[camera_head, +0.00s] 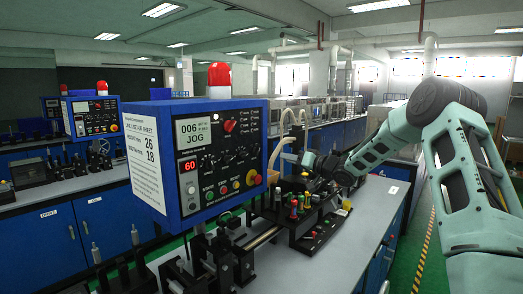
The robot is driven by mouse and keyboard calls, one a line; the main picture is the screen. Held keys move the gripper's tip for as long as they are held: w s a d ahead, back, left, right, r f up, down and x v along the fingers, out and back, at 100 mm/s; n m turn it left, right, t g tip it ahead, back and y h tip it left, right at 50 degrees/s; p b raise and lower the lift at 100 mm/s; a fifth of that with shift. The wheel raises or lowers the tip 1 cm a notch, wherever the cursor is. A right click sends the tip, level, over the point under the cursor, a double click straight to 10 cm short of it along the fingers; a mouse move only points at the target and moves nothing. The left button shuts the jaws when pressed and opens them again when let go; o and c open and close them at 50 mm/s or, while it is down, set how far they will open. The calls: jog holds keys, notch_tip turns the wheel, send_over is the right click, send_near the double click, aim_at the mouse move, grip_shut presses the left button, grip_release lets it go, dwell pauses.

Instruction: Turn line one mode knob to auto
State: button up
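A row of black knobs (225,157) lies below. I cannot tell for certain which knob is the mode knob. My gripper (312,163) is right of and beyond the box, low over the bench, apart from the panel. Its fingers are too small to judge.
A second blue control box (92,117) with a red beacon stands at the far left. A red mushroom button (253,178) sits at the panel's lower right. Colored-top posts (294,208) and machine parts crowd the grey bench (345,237) below my arm.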

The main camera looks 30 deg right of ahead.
jog(key=p, duration=0.5)
send_near(262, 153)
jog(key=w+a+r, duration=0.2)
jog(key=w+a, duration=0.1)
jog(key=a, duration=0.3)
jog(key=shift+w+f, duration=0.15)
jog(key=shift+w, duration=0.8)
grip_shut()
